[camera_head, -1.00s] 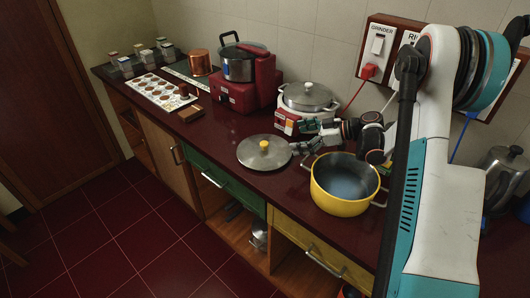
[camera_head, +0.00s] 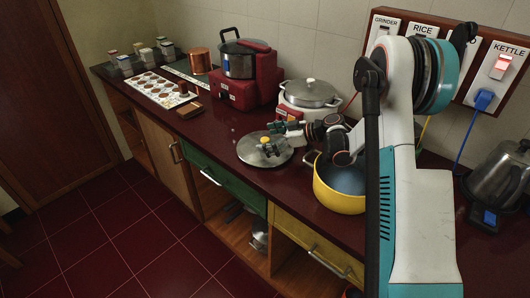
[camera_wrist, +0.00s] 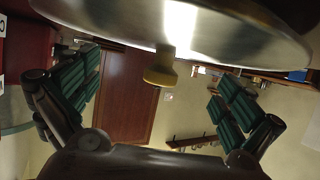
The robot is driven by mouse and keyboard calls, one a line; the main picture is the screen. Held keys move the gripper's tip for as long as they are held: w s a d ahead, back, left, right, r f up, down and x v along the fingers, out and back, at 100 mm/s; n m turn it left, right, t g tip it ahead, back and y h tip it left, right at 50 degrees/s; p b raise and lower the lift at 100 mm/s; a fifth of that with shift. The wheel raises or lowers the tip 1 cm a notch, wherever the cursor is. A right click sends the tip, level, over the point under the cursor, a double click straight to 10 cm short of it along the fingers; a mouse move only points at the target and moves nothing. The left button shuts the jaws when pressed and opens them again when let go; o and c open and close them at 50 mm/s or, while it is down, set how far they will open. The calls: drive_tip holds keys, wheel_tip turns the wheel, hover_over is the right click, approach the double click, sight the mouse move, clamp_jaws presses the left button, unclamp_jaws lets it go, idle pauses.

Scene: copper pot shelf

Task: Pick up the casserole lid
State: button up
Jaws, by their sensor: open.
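The casserole lid (camera_head: 252,150) is a round silver disc with a yellow knob (camera_head: 264,141). It lies flat on the dark red counter, left of the yellow casserole (camera_head: 338,190). My gripper (camera_head: 274,138) is open at the lid's right side, with its fingers over the lid close to the knob. In the wrist view the lid (camera_wrist: 225,22) fills the top, and its knob (camera_wrist: 160,72) shows between the two spread green-padded fingers (camera_wrist: 158,85), apart from both. The fingers partly cover the lid in the head view.
A white-and-red rice cooker (camera_head: 309,97) stands just behind my gripper. A red appliance with a steel pot (camera_head: 238,62) stands further left. A wooden block (camera_head: 189,110) and a spotted board (camera_head: 157,88) lie beyond. A kettle (camera_head: 500,180) stands at right. Counter left of the lid is clear.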

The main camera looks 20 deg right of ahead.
drive_tip(key=shift+w+a+f, duration=0.15)
drive_tip(key=shift+a, duration=0.1)
clamp_jaws()
idle(0.4)
